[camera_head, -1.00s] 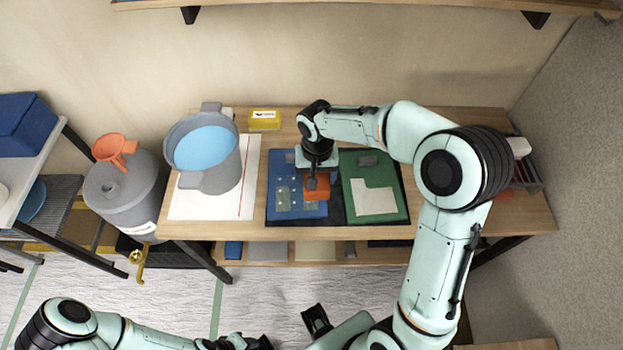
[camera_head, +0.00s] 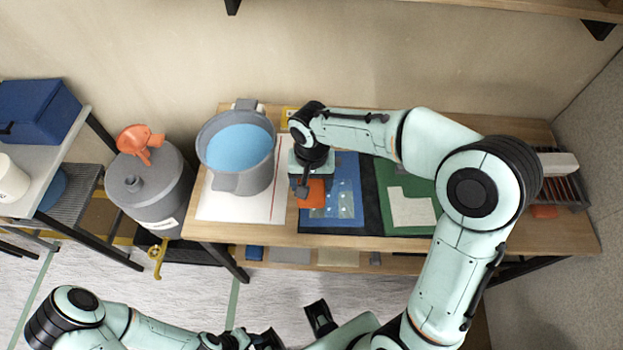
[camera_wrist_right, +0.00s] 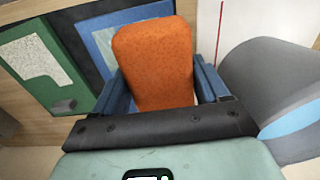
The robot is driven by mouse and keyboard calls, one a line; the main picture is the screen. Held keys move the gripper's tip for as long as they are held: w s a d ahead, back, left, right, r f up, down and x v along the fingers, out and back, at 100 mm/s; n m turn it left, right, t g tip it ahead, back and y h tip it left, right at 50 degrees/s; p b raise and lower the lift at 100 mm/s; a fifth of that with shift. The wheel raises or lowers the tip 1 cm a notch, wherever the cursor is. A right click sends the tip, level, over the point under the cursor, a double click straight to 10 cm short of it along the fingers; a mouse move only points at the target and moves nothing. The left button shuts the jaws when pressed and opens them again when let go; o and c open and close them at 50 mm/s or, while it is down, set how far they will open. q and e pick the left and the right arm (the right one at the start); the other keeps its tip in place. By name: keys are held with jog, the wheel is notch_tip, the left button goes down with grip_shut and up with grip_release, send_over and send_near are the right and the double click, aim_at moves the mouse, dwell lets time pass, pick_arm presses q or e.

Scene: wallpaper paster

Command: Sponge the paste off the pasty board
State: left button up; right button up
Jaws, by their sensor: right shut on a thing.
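My right gripper (camera_head: 308,186) is shut on an orange sponge (camera_head: 311,193) at the left edge of a blue board (camera_head: 345,160). The sponge also shows in the right wrist view (camera_wrist_right: 152,62), between the blue fingers. Whether it touches the board is hard to tell. Pale paste-like patches show on the blue board right of the sponge; the part under the gripper is hidden.
A grey bucket of blue liquid (camera_head: 223,182) stands on a white sheet (camera_head: 283,190) left of the boards. A grey container (camera_head: 150,190) with an orange funnel (camera_head: 139,141) stands left of the table. A rack (camera_head: 568,185) is at the right end. A shelf (camera_head: 510,6) hangs above.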

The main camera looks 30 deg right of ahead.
jog(key=shift+f+b, duration=2.1)
jog(key=shift+f, duration=0.65)
jog(key=shift+f+b, duration=0.4)
jog(key=shift+f, duration=0.15)
jog(key=shift+r, duration=0.1)
